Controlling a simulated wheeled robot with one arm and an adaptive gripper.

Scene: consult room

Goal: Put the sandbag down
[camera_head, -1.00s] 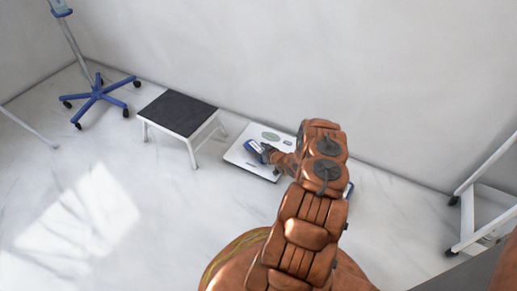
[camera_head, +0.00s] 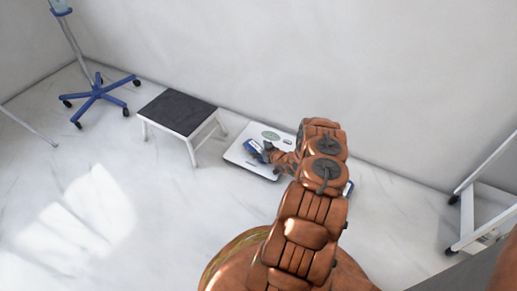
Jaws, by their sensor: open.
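The sandbag (camera_head: 252,147) is a small blue and white item lying at the white floor scale (camera_head: 240,159). My gripper (camera_head: 262,150) is at the sandbag's right side, low over the scale. The jaws are open, though the fingers are small and dark here. I cannot tell whether they still touch the sandbag. My orange-brown arm hides the right part of the scale.
A step stool (camera_head: 179,111) with a black top stands left of the scale. A blue wheeled stand base (camera_head: 98,93) is at the far left. A white frame on casters (camera_head: 468,210) is at the right. The wall runs close behind the scale. The front-left floor is clear.

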